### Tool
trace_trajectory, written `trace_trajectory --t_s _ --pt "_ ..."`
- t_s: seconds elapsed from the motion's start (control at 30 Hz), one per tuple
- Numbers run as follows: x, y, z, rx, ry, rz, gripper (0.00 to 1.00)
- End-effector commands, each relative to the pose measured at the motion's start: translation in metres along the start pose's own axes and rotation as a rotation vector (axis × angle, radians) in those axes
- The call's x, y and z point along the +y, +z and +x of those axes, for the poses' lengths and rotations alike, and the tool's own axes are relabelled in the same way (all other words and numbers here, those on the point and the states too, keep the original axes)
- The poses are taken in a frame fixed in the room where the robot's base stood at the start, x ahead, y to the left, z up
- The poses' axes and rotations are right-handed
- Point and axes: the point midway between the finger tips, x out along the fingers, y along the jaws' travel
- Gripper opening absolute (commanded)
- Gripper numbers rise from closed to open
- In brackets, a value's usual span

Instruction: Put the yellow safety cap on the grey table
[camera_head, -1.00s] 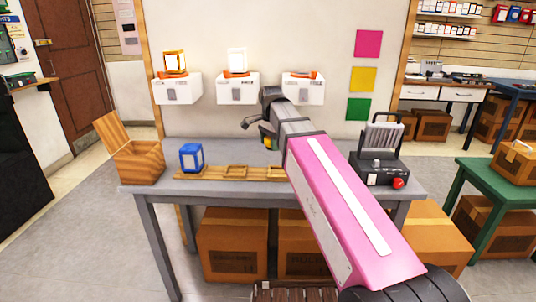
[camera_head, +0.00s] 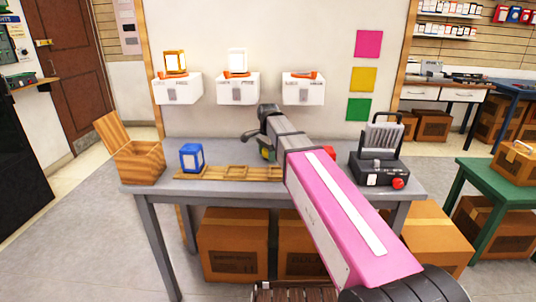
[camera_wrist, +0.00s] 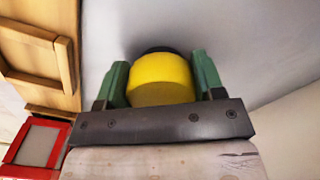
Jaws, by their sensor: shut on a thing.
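The yellow safety cap (camera_wrist: 161,80) sits between the two green fingers of my gripper (camera_wrist: 163,82) in the wrist view. My gripper is shut on it. In the head view my gripper (camera_head: 266,154) is low over the back middle of the grey table (camera_head: 215,188), and the cap is mostly hidden there. The table's grey surface (camera_wrist: 255,35) lies beyond the cap in the wrist view. I cannot tell whether the cap touches it.
A wooden rack (camera_head: 235,172), a blue-framed block (camera_head: 191,157) and an open wooden box (camera_head: 139,163) stand left on the table. A black device (camera_head: 380,172) stands right. A red-framed block (camera_wrist: 37,143) is near my gripper. White wall holders (camera_head: 238,88) hang behind.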

Motion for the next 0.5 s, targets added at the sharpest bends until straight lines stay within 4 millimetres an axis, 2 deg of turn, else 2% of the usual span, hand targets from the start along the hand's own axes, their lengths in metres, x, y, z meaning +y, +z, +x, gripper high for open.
trace_trajectory --t_s 0.27,0.3,0.33,0.37,0.5 --pt "0.0001 0.0 0.0028 0.0 0.001 0.0 0.36" --pt "0.0 0.0 0.0023 0.0 0.0 0.0 0.75" --pt "0.0 0.0 0.0022 0.0 0.0 0.0 0.85" --pt "0.0001 0.0 0.0021 0.0 0.0 0.0 0.88" --pt "0.0 0.0 0.002 0.0 0.0 0.0 0.88"
